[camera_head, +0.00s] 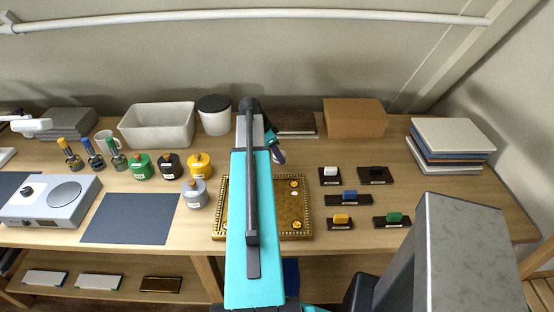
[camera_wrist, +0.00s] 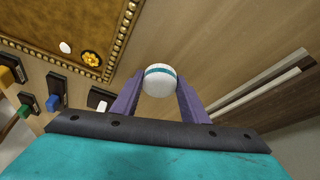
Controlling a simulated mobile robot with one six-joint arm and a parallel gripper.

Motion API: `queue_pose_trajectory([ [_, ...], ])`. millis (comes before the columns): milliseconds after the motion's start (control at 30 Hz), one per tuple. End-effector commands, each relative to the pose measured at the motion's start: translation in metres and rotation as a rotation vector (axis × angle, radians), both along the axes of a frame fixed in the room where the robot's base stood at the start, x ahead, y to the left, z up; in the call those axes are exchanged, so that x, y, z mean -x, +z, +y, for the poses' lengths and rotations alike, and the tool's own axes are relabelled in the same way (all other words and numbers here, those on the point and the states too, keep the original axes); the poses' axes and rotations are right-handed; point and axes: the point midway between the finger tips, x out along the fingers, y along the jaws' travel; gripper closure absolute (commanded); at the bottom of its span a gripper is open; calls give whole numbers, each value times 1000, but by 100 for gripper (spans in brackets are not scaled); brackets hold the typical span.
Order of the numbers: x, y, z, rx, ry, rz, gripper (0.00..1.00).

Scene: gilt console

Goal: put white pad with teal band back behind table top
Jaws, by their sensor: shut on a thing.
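The white pad with a teal band (camera_wrist: 159,82) is rounded and sits between the two purple fingers of my gripper (camera_wrist: 157,88) in the wrist view. My gripper is shut on it. Wood table top (camera_wrist: 190,40) shows beyond the pad; its exact height above the wood is unclear.
A gilt-edged panel (camera_head: 304,232) lies partly under my arm; it also shows in the wrist view (camera_wrist: 60,25). Dark holders with coloured blocks (camera_head: 349,198) stand to its right. A flat dark stack (camera_head: 297,124), cardboard box (camera_head: 355,118) and white bin (camera_head: 158,128) line the back.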

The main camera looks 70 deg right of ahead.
Motion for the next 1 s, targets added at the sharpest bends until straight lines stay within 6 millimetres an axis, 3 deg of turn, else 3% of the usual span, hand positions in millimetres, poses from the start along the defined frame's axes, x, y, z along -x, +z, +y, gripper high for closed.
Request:
queue_pose_trajectory([
  [267,-1,-5,0,0,1,0,81],
  [633,-1,-32,1,-1,2,1,81],
  [1000,-1,-35,1,0,1,0,81],
])
